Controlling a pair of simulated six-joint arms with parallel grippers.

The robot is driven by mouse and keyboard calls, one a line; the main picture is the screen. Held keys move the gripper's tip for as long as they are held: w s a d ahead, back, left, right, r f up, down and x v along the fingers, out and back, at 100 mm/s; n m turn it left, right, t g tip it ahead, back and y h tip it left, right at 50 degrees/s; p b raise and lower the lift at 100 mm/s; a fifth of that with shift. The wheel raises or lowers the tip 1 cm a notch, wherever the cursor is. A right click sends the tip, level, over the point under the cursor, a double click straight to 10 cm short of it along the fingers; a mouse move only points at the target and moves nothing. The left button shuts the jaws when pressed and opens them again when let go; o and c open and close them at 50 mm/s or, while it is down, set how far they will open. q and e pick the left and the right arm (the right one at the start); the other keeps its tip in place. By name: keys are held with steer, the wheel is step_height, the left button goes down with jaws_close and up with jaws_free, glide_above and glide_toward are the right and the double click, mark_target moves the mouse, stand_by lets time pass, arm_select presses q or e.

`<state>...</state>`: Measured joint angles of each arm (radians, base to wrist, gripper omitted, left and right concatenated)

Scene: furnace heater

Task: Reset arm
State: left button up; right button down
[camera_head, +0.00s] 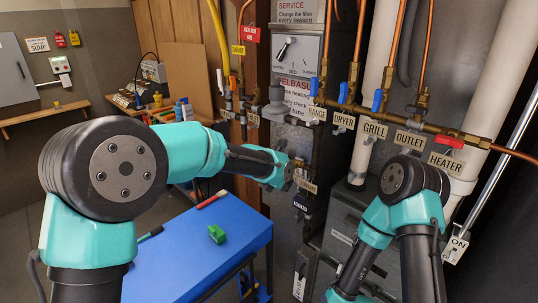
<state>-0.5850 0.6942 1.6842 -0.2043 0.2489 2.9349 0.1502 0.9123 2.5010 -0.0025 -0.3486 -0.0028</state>
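My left arm, teal and black, comes in from the left and reaches right over the blue table. Its wrist ends in front of the pipes near the hanging tags. The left gripper's fingers cannot be made out against the dark parts there. My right arm rises at the lower right, bends at a black joint, and slopes down and left in front of the grey furnace cabinet (345,222). Its gripper is not visible; the arm runs off the bottom edge. No held object is visible at either arm.
A blue table (190,262) bears a green block (216,234) and a red-handled tool (211,199). Pipes carry several blue-handled valves and a red heater valve handle (449,142). A grey dial box (297,54) is behind. A cluttered workbench (140,103) stands at back left.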

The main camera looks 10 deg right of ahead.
arm_select(q)
steer(key=s+a+f+m+g+y, duration=0.1)
steer(key=s+a+f+m, duration=0.1)
steer(key=a+f+m, duration=0.35)
steer(key=s+a+f+m, duration=0.25)
steer(key=a+f, duration=0.45)
steer(key=f, duration=0.4)
steer(key=s+a+f+m+g+y, duration=0.1)
steer(key=s+a+f+m, duration=0.2)
steer(key=a+f, duration=0.45)
steer(key=s+a+f+m+g, duration=0.1)
steer(key=s+a+f+m, duration=0.5)
steer(key=s, duration=0.5)
steer(key=s+a+f+m+g, duration=0.1)
steer(key=s+a+f+m, duration=0.6)
steer(key=s, duration=0.5)
steer(key=shift+a+f+g+y, duration=0.3)
steer(key=shift+a+f+g, duration=0.1)
steer(key=shift+a+f, duration=0.2)
